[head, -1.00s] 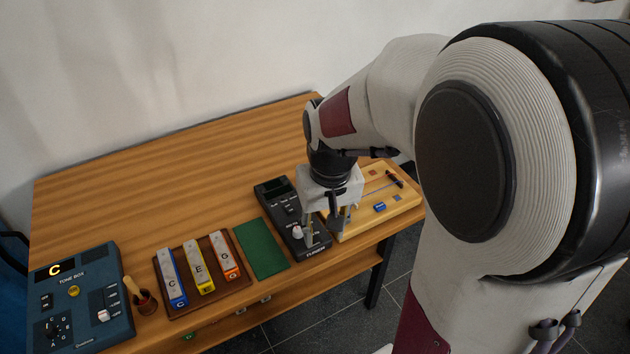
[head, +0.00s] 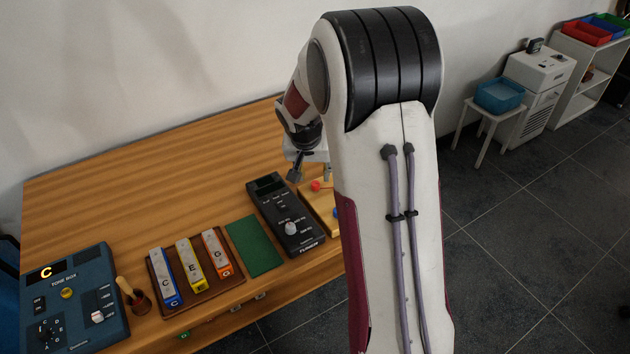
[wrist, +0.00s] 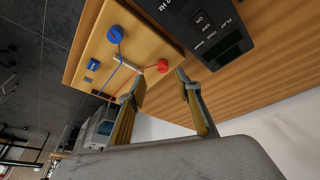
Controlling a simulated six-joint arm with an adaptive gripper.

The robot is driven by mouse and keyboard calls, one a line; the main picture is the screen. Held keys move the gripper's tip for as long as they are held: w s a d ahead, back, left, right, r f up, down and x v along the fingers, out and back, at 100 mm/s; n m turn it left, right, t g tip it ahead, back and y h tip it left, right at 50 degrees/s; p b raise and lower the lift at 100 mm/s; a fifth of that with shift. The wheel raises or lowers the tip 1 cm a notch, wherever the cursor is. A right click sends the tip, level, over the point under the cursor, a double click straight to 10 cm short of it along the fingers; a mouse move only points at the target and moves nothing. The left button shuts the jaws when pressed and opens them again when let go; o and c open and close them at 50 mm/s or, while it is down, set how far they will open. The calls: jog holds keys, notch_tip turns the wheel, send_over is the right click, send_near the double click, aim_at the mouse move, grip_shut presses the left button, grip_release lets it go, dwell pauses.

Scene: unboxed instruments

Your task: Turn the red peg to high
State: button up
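A red peg (head: 315,186) stands on the yellow wooden board (head: 305,195), partly hidden behind my arm in the head view. In the wrist view, a red peg (wrist: 162,65) with a red string running from it sits on the board (wrist: 140,30) near its edge. A blue peg (wrist: 115,34) with a blue string is on the same board. My gripper (wrist: 160,78) is open and empty, its fingers apart. The nearer red peg shows between and beyond the fingertips; contact cannot be told.
The black tuner (head: 282,215), also in the wrist view (wrist: 208,25), lies beside the board. The back of the table is clear.

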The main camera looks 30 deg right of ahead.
aim_at(315, 183)
jog(key=shift+w+d+r+m, duration=0.15)
jog(key=shift+w+m, duration=0.25)
jog(key=shift+m, duration=0.2)
jog(key=shift+x, duration=3.9)
jog(key=shift+w, duration=0.1)
jog(key=shift+c, duration=0.4)
grip_shut()
